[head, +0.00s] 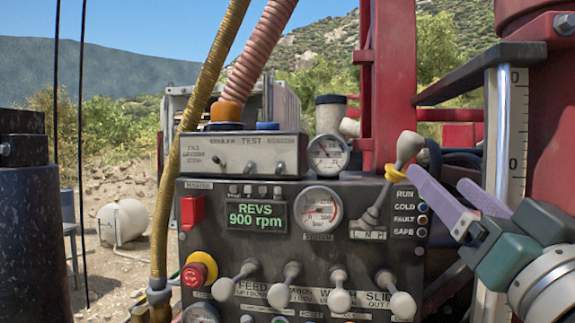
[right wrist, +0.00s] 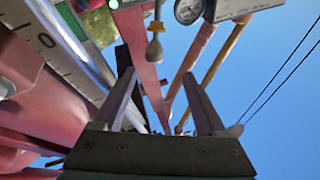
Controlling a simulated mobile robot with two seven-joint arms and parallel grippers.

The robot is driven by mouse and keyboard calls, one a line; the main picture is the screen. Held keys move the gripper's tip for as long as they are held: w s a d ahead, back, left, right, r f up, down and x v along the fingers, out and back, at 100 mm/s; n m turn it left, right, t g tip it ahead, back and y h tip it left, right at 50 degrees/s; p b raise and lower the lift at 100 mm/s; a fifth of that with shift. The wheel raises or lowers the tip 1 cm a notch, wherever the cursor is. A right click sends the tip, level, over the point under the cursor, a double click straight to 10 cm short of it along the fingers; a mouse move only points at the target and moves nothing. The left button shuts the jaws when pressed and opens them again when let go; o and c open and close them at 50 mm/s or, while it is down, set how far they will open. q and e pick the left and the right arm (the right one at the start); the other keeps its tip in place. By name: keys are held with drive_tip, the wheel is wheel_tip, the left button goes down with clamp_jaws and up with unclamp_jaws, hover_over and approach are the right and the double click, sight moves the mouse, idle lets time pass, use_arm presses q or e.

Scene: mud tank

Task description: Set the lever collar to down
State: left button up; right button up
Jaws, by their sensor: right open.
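The lever collar (head: 395,174) is a yellow ring around the shaft of a tilted lever, just under its pale grey knob (head: 409,147). The lever stands at the right of the dark control panel, leaning up to the right. In the right wrist view the collar (right wrist: 156,27) and knob (right wrist: 155,50) show ahead, above the gap between the fingers. My left gripper is not in view.
The control panel (head: 260,262) has several ball-ended levers (head: 291,275) along its lower front and a red stop button (head: 197,272). A red mast (head: 392,80) stands behind the lever. A scaled post (head: 516,130) and red cylinder stand close on the right.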

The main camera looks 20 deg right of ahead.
sight(401, 174)
drive_tip(key=w+d+b, duration=0.1)
drive_tip(key=w, duration=0.2)
drive_tip(key=w+d+b, duration=0.1)
drive_tip(key=w, duration=0.3)
drive_tip(key=w+d+b, duration=0.1)
drive_tip(key=w+d, duration=0.1)
drive_tip(key=w, duration=0.2)
drive_tip(key=shift+w+f, duration=0.1)
drive_tip(key=x, duration=0.3)
drive_tip(key=shift+w+d, duration=0.15)
drive_tip(key=shift+w, duration=0.2)
drive_tip(key=shift+w+d+r, duration=0.2)
drive_tip(key=shift+w+r, duration=0.25)
drive_tip(key=shift+w, duration=0.05)
drive_tip(key=shift+c, duration=0.4)
clamp_jaws()
